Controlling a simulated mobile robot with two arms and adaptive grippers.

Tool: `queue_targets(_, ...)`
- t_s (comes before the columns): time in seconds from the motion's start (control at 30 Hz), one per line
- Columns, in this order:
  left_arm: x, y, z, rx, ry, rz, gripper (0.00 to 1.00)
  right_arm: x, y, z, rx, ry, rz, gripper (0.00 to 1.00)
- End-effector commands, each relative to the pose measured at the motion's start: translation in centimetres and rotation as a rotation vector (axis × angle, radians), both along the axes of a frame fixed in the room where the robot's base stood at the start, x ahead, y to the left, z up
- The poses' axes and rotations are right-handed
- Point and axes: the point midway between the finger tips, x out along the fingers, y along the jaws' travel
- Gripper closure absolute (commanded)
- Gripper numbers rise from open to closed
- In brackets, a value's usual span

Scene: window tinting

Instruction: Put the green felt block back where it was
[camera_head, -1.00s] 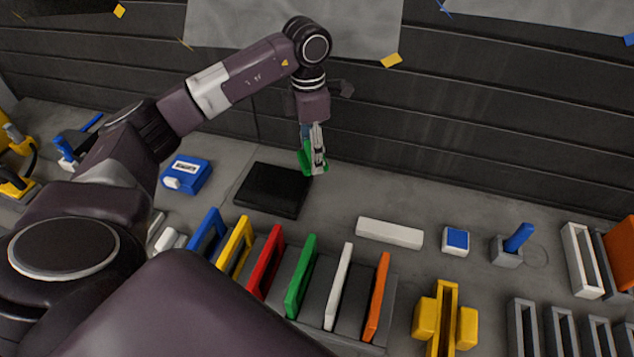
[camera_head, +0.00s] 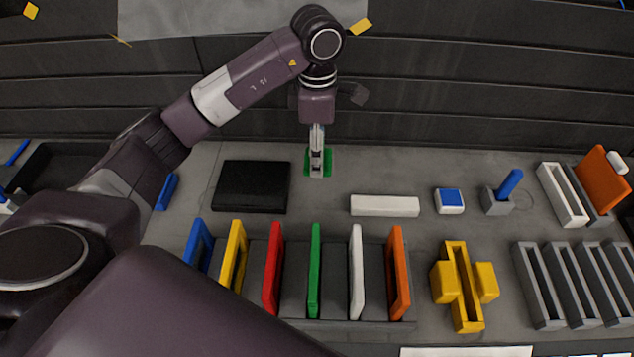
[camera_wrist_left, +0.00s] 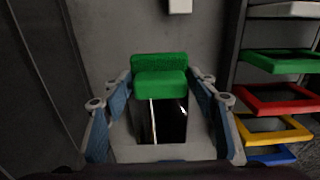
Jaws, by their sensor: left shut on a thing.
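My left gripper (camera_head: 317,173) is shut on the green felt block (camera_head: 328,162), just right of the black pad (camera_head: 252,187) on the grey bench. Green shows on both sides of the fingers. In the left wrist view the block (camera_wrist_left: 160,72) sits between the blue-padded fingers (camera_wrist_left: 160,92), with a glossy black part below the green. I cannot tell whether the block touches the bench. My right gripper is not in view.
A rack of upright coloured frames, including a green one (camera_head: 315,270), stands in front. A white bar (camera_head: 385,206), a white-and-blue block (camera_head: 449,201) and a grey holder with a blue stick (camera_head: 509,184) are to the right. The dark wall rises behind.

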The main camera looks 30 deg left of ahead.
Motion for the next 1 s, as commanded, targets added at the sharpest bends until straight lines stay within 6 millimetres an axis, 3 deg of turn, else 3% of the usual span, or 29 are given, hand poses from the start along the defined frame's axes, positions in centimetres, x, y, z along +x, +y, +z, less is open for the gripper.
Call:
queue_targets(0.1, -0.2, 0.0, -2.9, 0.001, 0.008, 0.001, 0.69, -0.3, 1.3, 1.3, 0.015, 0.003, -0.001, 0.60)
queue_targets(0.27, -0.1, 0.0, -5.6, 0.001, 0.004, 0.000, 0.69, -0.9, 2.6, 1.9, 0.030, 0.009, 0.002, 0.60)
queue_targets(0.63, -0.1, 0.0, -9.9, 0.001, 0.004, 0.001, 0.69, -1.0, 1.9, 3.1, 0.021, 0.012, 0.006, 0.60)
queue_targets(1.0, 0.0, 0.1, -10.8, 0.002, 0.000, 0.000, 0.69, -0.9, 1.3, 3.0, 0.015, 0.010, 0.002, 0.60)
